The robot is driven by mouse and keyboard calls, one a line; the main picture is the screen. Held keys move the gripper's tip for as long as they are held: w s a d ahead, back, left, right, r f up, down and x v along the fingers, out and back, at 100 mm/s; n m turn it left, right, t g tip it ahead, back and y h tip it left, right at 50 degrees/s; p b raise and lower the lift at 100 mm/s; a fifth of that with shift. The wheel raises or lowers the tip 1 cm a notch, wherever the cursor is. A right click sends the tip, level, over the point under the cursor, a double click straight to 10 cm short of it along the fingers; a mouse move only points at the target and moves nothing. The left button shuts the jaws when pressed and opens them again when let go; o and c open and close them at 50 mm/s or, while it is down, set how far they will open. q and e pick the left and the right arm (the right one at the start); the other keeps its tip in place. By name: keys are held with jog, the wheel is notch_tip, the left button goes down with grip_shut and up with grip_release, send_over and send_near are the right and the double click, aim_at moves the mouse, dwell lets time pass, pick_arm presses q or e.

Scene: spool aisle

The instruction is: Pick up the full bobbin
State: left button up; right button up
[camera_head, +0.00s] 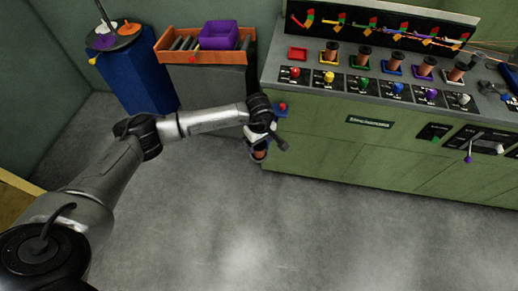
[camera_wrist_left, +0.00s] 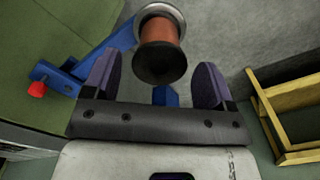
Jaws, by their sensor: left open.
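A bobbin wound with reddish-orange thread (camera_wrist_left: 161,31) shows in the left wrist view, with a dark near flange and a pale far flange. A blue bracket (camera_wrist_left: 105,52) with a red knob reaches toward it from the left. In the head view the bobbin (camera_head: 258,154) is mostly hidden by my gripper, at the left end of the green machine. My left gripper (camera_wrist_left: 157,72) is open, its two purple-grey fingers on either side of the bobbin's near flange, with gaps on both sides. My right gripper is not in view.
A cabinet (camera_head: 210,85) with a purple bin (camera_head: 220,35) and a blue pedestal (camera_head: 145,85) stand at the back left. A yellow frame (camera_wrist_left: 290,110) is at right in the wrist view. Grey floor is clear.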

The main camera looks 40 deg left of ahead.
aim_at(260, 146)
pick_arm(q)
notch_tip(260, 146, down, 5)
jog(key=shift+f+b, duration=0.1)
jog(key=shift+b, duration=0.5)
jog(key=c, duration=1)
